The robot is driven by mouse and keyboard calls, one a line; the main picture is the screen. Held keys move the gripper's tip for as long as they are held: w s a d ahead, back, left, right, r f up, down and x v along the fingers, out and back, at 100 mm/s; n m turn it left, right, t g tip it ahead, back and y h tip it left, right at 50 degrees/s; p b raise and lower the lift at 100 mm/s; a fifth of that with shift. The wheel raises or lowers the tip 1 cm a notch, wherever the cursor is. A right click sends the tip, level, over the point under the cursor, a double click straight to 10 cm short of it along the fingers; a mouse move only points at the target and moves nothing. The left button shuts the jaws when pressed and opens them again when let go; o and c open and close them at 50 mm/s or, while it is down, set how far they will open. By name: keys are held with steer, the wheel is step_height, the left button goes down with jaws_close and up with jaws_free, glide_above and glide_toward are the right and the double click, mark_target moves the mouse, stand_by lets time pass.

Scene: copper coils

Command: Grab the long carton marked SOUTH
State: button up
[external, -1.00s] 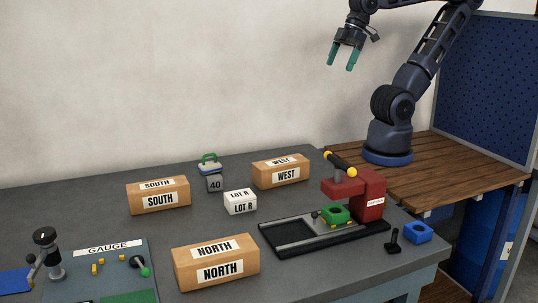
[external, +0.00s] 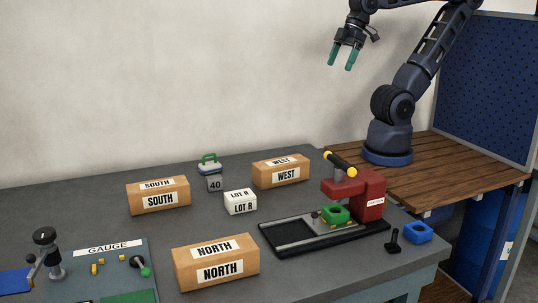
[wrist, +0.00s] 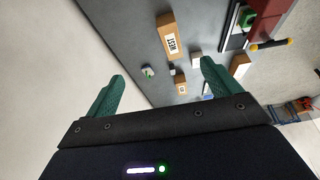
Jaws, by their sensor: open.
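The long tan carton marked SOUTH (external: 158,195) lies on the left back part of the grey table, with labels on its top and front. In the wrist view a small, distant tan carton (wrist: 181,86) shows between the fingers; its label is too small to read. My gripper (external: 342,62) is high above the back right of the table, far from the SOUTH carton. Its green fingers are apart and empty, as the wrist view also shows (wrist: 163,72).
Cartons marked WEST (external: 281,172) and NORTH (external: 216,263), a white LOT R box (external: 240,202) and a grey 40 weight (external: 214,184) stand nearby. A red press (external: 368,196) is at right, a gauge board (external: 112,280) at front left.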

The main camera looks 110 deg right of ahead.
steer(key=w+r+g, duration=0.1)
steer(key=w+r, duration=0.2)
steer(key=w, duration=0.5)
steer(key=w+r, duration=0.2)
steer(key=w, duration=0.6)
steer(key=g, duration=0.4)
glide_above(157, 184)
step_height(157, 184, down, 28)
steer(key=shift+a+r, duration=0.1)
steer(key=shift+a, duration=0.05)
step_height(157, 184, down, 5)
steer(key=shift+f, duration=0.15)
steer(key=shift+d+f, duration=0.2)
steer(key=shift+f, duration=2.8)
steer(key=c, duration=1.3)
steer(key=shift+r, duration=0.15)
